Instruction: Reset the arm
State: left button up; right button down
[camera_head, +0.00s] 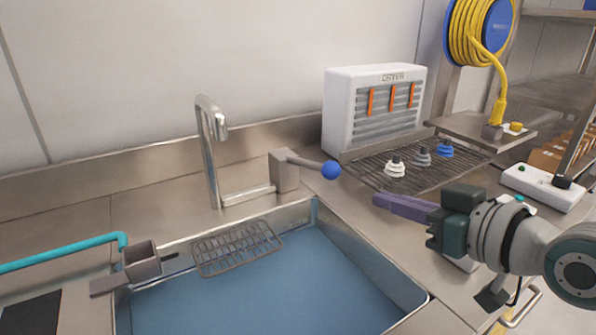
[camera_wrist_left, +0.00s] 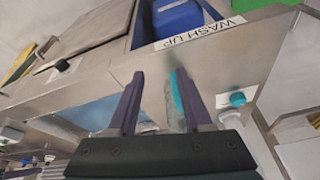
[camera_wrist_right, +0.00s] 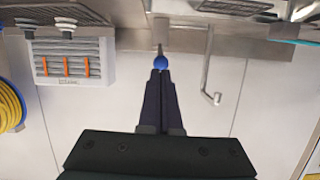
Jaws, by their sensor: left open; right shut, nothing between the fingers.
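My right gripper (camera_head: 382,200) is raised over the counter at the right of the sink, its purple fingers pointing left. It is shut with nothing between the fingers; they also show closed together in the right wrist view (camera_wrist_right: 161,76). In that view the blue ball of the tap lever (camera_wrist_right: 161,63) appears just beyond the fingertips, but the head view shows the blue ball (camera_head: 331,170) apart from them. My left gripper is outside the head view. In the left wrist view the left gripper (camera_wrist_left: 155,75) is open and empty, with counter and sink edge behind it.
The water-filled sink (camera_head: 270,290) holds a wire rack (camera_head: 237,248) at its back edge. A white dryer (camera_head: 375,105) stands behind a grate with suction cups (camera_head: 395,168). A yellow hose reel (camera_head: 480,30) and a switch box (camera_head: 543,187) are at right.

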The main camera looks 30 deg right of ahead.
jog(key=shift+s+d+r, duration=0.1)
jog(key=shift+s, duration=0.55)
jog(key=s+a+f+n+g+y+p, duration=0.1)
jog(key=s+a+n+g+p, duration=0.1)
jog(key=s+a+g+p, duration=0.55)
jog(key=s+a+r+g+h, duration=0.1)
jog(key=s+a+r+g, duration=0.1)
jog(key=s, duration=0.4)
jog(key=s+a+r+g+h, duration=0.1)
jog(key=s+a+r+g, duration=0.1)
jog(key=s, duration=0.5)
notch_tip(320, 180, up, 37)
jog(key=p, duration=3.6)
jog(key=shift+w+d+m+p, duration=0.25)
jog(key=shift+w+m+p, duration=0.05)
jog(key=shift+p, duration=0.1)
jog(key=shift+t, duration=0.25)
